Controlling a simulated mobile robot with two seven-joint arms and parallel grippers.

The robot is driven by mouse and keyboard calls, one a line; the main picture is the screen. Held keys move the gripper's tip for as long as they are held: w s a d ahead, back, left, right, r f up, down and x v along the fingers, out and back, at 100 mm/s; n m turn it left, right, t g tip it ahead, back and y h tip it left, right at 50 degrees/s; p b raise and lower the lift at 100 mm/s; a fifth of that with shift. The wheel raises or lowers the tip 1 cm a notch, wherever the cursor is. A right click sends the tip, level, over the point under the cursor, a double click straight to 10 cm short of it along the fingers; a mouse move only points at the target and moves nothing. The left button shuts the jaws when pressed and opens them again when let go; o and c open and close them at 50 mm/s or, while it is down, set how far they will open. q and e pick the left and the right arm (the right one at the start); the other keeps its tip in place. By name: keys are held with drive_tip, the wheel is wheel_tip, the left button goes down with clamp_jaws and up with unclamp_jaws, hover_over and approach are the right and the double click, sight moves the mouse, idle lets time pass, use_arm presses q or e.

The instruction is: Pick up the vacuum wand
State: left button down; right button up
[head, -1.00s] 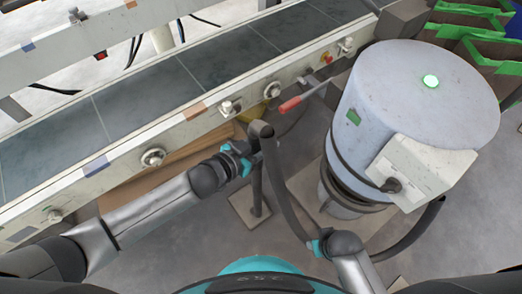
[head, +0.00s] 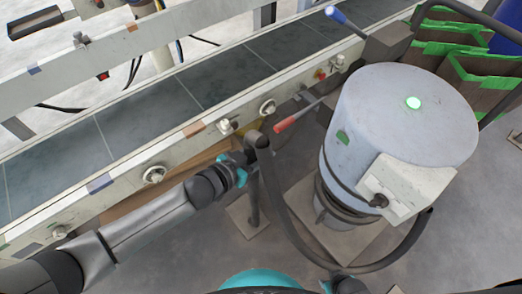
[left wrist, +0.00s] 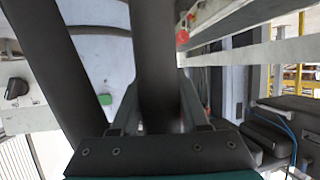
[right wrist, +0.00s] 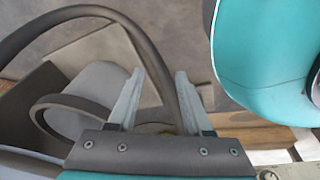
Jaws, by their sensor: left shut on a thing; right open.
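The vacuum wand is a dark tube with a bent top (head: 256,140), standing upright by a post and square base plate (head: 247,216). A dark hose (head: 290,222) curves from it towards the blue-grey vacuum drum (head: 402,125). My left gripper (head: 246,163) is shut around the tube below its top. In the left wrist view the dark tube (left wrist: 158,60) passes between the fingers. My right gripper (right wrist: 155,100) is open in the right wrist view; the hose (right wrist: 182,85) runs across between its fingertips, and I cannot tell whether they touch. It is mostly cut off in the head view.
A conveyor (head: 130,125) with a knobbed side rail runs diagonally behind the wand. A red-handled lever (head: 298,115) sticks out between wand and drum. Green-edged boxes (head: 490,65) stand at the right back. Grey floor (head: 180,255) is open in front.

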drive_tip(key=s+a+r+g+p, duration=0.1)
drive_tip(key=s+a+r+p, duration=0.1)
drive_tip(key=s+r+p, duration=0.9)
drive_tip(key=shift+a+r+p, duration=0.15)
drive_tip(key=shift+r+p, duration=0.9)
drive_tip(key=shift+p, duration=1.2)
drive_tip(key=shift+s, duration=0.1)
